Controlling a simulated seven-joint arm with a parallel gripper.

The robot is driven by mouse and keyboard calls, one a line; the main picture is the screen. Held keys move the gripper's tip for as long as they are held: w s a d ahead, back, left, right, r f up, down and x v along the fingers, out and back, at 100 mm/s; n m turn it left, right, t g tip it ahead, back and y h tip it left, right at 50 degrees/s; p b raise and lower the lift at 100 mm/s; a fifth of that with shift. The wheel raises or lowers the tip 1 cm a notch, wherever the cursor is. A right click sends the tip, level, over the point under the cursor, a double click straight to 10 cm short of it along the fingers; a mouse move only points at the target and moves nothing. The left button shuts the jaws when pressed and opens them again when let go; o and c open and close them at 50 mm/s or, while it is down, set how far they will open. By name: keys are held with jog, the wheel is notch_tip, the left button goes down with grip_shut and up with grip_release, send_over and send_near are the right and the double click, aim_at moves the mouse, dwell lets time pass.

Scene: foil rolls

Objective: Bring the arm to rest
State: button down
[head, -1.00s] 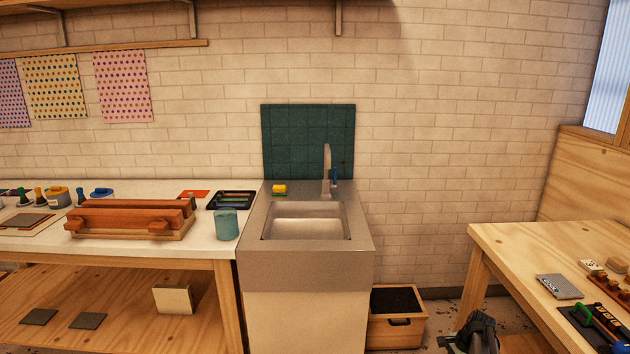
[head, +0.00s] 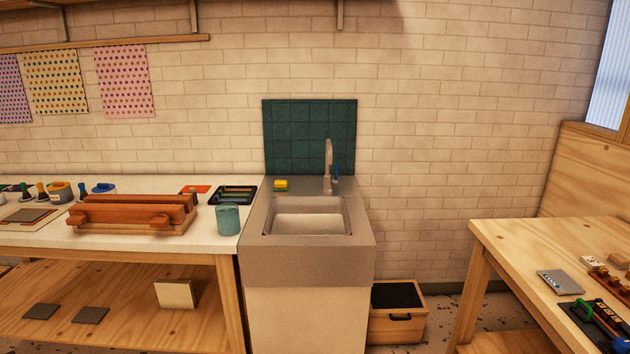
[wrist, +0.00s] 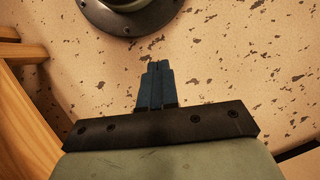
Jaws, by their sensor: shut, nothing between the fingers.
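My gripper (wrist: 155,67) shows in the wrist view with its two dark blue fingers pressed together and nothing between them. It points over a speckled floor (wrist: 230,65), clear of any object. In the head view neither my gripper nor my arm is in the picture.
In the head view a steel sink (head: 308,250) stands at the middle. A white-topped bench (head: 60,240) with a wooden press (head: 135,216) is at the left, a wooden table (head: 520,250) at the right. A wooden box (head: 397,328) is on the floor. Wooden legs (wrist: 25,110) edge the wrist view.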

jog(key=s+a+n+g+h, duration=0.1)
jog(key=s+n, duration=0.3)
jog(key=s, duration=0.9)
jog(key=shift+a+f+g+h, duration=0.3)
jog(key=shift+a+f+g, duration=0.15)
jog(key=shift+a, duration=0.25)
jog(key=shift+s, duration=0.1)
